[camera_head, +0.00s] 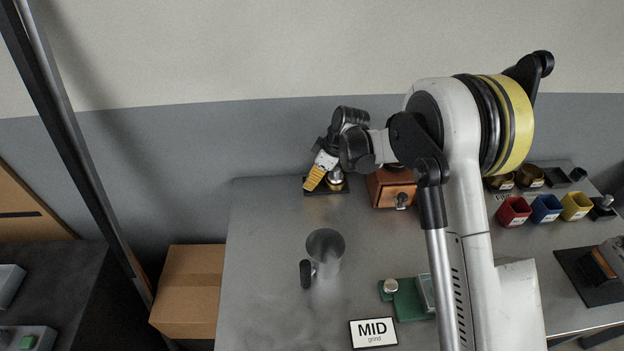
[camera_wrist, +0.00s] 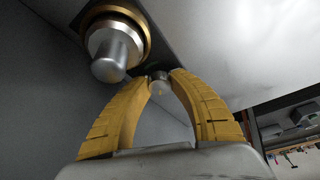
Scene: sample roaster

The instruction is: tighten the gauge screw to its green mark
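In the wrist view a small silver screw head (camera_wrist: 158,85) shows between the tips of my gripper (camera_wrist: 160,79). The yellow fingers bow inward and their tips appear to close on the screw from both sides. A dark greenish patch lies just behind it; I cannot make out a distinct mark. In the head view my gripper (camera_head: 314,180) points down at the table's back left, over a black plate (camera_head: 322,191). A silver knob with a brass collar (camera_head: 336,181) stands right beside it; it also shows large in the wrist view (camera_wrist: 112,52). The screw is hidden in the head view.
Red (camera_head: 513,211), blue and yellow bins stand right. The table's left front is clear.

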